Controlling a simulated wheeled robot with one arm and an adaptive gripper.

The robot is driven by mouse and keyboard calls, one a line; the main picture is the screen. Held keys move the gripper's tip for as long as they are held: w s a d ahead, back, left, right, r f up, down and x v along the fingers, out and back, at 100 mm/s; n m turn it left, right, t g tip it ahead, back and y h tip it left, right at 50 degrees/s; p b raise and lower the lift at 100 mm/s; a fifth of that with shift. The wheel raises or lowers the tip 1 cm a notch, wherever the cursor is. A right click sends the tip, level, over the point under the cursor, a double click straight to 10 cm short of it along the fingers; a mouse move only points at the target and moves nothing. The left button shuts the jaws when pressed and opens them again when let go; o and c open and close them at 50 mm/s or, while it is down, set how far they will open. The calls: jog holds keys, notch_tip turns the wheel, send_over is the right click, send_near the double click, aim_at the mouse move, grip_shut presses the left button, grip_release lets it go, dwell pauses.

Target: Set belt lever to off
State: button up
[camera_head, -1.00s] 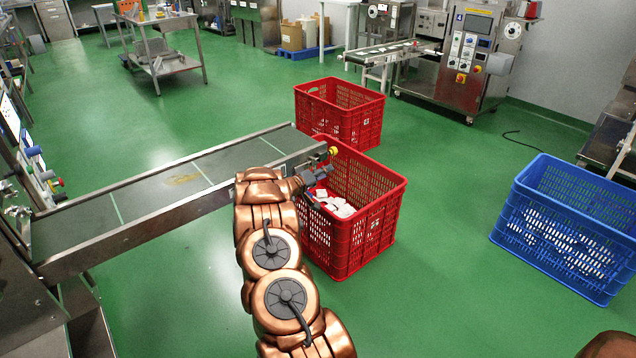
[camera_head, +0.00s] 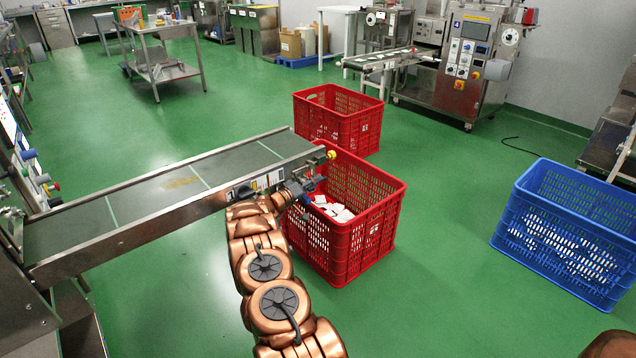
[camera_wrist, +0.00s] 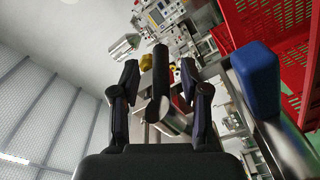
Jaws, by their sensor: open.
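The conveyor belt (camera_head: 150,195) runs from the left to the red crate, with a yellow knob (camera_head: 331,155) at its far end. My gripper (camera_head: 312,185) is at the near side of that end, beside a labelled panel (camera_head: 268,181). In the wrist view my gripper (camera_wrist: 160,88) is open, with one dark finger on each side of a black bar (camera_wrist: 160,70). The bar looks like the belt lever's handle; I cannot tell whether the fingers touch it. A blue block (camera_wrist: 258,80) is right of the fingers. The lever's setting cannot be read.
A red crate (camera_head: 375,240) with white packets stands under the belt end, close to my gripper. Another red crate (camera_head: 365,108) is behind it. A blue crate (camera_head: 530,240) stands at the right. Green floor (camera_head: 440,200) between them is clear.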

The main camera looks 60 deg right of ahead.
jog(key=shift+x, duration=1.15)
grip_shut()
